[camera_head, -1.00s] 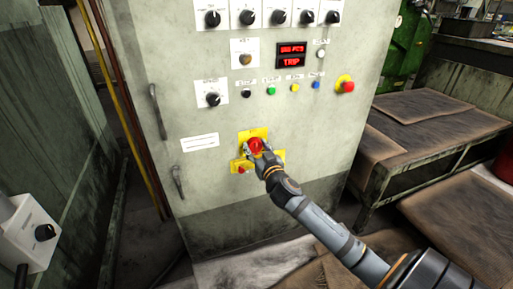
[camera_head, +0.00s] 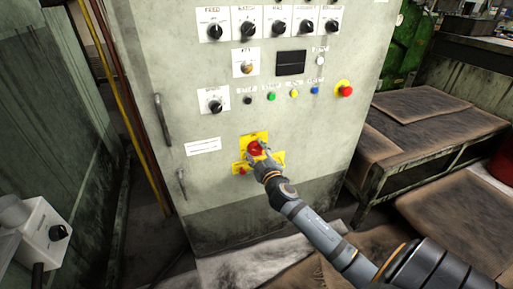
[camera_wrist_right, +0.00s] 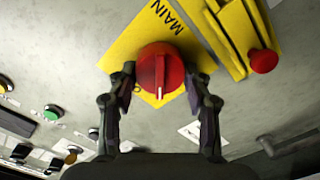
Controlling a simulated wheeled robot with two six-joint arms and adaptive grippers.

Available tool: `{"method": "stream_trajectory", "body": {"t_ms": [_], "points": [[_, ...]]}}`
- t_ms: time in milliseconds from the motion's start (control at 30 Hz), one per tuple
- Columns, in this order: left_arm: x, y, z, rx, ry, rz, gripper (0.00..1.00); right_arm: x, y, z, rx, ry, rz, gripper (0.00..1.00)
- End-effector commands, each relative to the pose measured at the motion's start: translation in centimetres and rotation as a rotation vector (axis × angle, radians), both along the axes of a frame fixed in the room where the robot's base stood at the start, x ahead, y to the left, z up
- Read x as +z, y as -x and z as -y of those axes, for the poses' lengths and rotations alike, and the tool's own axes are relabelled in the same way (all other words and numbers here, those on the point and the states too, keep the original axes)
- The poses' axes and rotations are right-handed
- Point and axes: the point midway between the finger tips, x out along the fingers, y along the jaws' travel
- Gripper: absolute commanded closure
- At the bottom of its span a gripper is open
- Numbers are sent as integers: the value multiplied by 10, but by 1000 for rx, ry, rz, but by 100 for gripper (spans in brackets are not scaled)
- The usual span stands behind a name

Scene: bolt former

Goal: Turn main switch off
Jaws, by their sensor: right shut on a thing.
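The main switch is a round red knob (camera_head: 255,147) on a yellow plate (camera_head: 246,138) low on the front of the grey-green cabinet. In the right wrist view the knob (camera_wrist_right: 161,68) has a raised ridge running up and down the picture, and "MAIN" is on the plate (camera_wrist_right: 122,48). My right gripper (camera_head: 256,153) is at the knob. Its two fingers (camera_wrist_right: 160,77) are closed around the knob's sides. The display (camera_head: 290,63) above is dark. My left gripper is not in view.
A yellow bracket with a small red button (camera_wrist_right: 263,61) sits beside the plate. Knobs, coloured buttons and a red emergency button (camera_head: 345,91) are higher on the cabinet (camera_head: 215,120). A table (camera_head: 430,125) stands to the right, a white switch box (camera_head: 45,235) at lower left.

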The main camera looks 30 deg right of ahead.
Motion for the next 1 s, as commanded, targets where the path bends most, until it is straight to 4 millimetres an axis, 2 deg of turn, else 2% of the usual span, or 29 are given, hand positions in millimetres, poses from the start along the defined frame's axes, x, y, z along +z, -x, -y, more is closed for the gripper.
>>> {"method": "stream_trajectory", "body": {"t_ms": [67, 500, 800, 1000], "points": [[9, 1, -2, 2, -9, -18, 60, 2, 0, 0, 0, 69, -17, 82], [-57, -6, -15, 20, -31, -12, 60, 0, 0, -2, 2, 463, -111, 82], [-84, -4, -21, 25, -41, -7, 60, -2, 0, -2, 1, 659, -158, 82], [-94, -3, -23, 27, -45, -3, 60, -3, 0, -2, 2, 735, -176, 82]]}}
